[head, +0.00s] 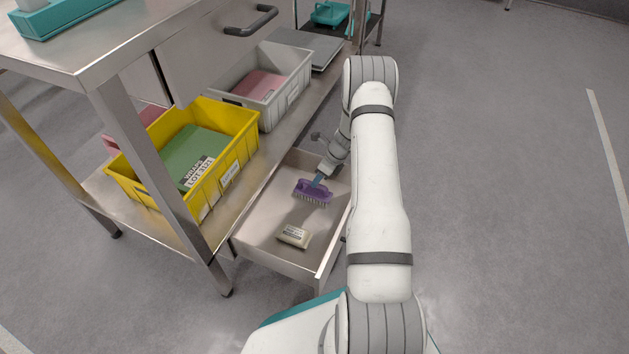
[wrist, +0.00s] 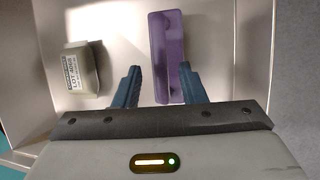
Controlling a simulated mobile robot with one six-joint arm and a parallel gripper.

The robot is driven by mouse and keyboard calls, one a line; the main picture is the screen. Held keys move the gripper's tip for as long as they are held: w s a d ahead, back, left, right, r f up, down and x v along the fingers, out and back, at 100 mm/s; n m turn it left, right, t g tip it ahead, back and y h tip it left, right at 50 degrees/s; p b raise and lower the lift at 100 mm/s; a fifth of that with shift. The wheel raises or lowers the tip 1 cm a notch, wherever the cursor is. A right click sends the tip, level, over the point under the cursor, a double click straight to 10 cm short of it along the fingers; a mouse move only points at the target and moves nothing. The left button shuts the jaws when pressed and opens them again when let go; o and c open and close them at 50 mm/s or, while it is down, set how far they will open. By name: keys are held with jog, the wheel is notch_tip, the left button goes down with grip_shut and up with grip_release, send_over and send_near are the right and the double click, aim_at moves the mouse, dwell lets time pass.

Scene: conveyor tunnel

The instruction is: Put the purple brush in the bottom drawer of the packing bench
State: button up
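The purple brush (head: 313,191) is inside the open bottom drawer (head: 262,228) of the packing bench, near its far end, bristles downward. In the wrist view the brush (wrist: 167,50) lies lengthwise away from me, with its near end between my fingers. My gripper (wrist: 160,70) is open, its two blue fingers spread. A gap shows between the left finger and the brush; the right finger overlaps the brush's right edge, and I cannot tell if they touch. In the head view my gripper (head: 319,179) is just above the brush.
A small labelled cream block (head: 294,236) lies in the drawer, left of the brush in the wrist view (wrist: 78,75). A yellow crate (head: 240,155) and a grey crate (head: 290,95) stand on the shelf beside the drawer. The floor (head: 500,200) on the right is clear.

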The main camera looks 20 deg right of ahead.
jog(key=p+v, duration=0.2)
jog(key=v, duration=0.6)
jog(key=s+a+r+n+h, duration=0.1)
jog(key=s+a+r+n, duration=0.25)
jog(key=r, duration=0.45)
jog(key=s+a+r+n+g, duration=0.1)
jog(key=s+a+r+n, duration=0.1)
jog(key=a+r+n, duration=0.4)
jog(key=s+a+r+n+h, duration=0.1)
jog(key=s+a+r+n, duration=0.2)
jog(key=r, duration=0.6)
jog(key=s+a+r+n+h, duration=0.1)
jog(key=s+r+n, duration=0.4)
jog(key=s, duration=0.6)
jog(key=s+a+r+n+h, duration=0.1)
jog(key=s+a+r+n, duration=0.3)
jog(key=s+n, duration=0.6)
jog(key=shift+s+r+h, duration=0.3)
jog(key=shift+s+r, duration=0.15)
jog(key=shift+r, duration=0.2)
